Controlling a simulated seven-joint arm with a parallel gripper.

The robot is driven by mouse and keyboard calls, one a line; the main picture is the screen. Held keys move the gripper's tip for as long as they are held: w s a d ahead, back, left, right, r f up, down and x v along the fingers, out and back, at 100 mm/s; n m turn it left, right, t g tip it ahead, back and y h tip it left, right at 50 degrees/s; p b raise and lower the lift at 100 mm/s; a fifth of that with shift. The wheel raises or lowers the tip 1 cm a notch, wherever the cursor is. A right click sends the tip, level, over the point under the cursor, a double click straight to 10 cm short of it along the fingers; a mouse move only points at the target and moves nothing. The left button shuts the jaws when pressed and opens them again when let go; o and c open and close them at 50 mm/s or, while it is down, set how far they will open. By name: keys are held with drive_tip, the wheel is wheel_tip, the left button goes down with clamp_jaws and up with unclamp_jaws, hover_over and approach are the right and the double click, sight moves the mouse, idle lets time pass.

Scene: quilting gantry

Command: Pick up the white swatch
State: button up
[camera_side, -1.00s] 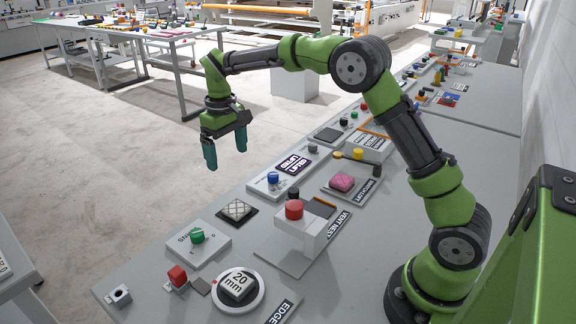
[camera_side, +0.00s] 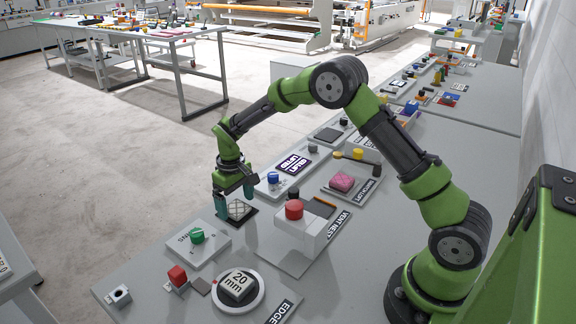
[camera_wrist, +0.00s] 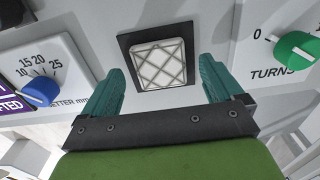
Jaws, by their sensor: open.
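The white swatch (camera_side: 238,209) is a small quilted square with a diamond grid. It lies on a dark square pad (camera_side: 249,220) on the grey table. In the wrist view the swatch (camera_wrist: 159,64) is ahead of and between the two fingertips, on its dark pad (camera_wrist: 126,42). My gripper (camera_side: 236,202) is open, with a teal finger on either side of the swatch in the side view. In the wrist view my gripper (camera_wrist: 162,78) has nothing between its fingers close to the palm. I cannot tell whether the fingertips touch the pad.
A panel with a green knob (camera_side: 196,236) marked TURNS is close by. A panel with a blue knob (camera_side: 273,178) is on the other side. A red button (camera_side: 294,209) on a pale block stands to the right.

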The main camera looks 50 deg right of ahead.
drive_tip(key=shift+f, duration=0.5)
drive_tip(key=shift+c, duration=0.2)
drive_tip(key=c, duration=1.1)
drive_tip(key=shift+r, duration=0.15)
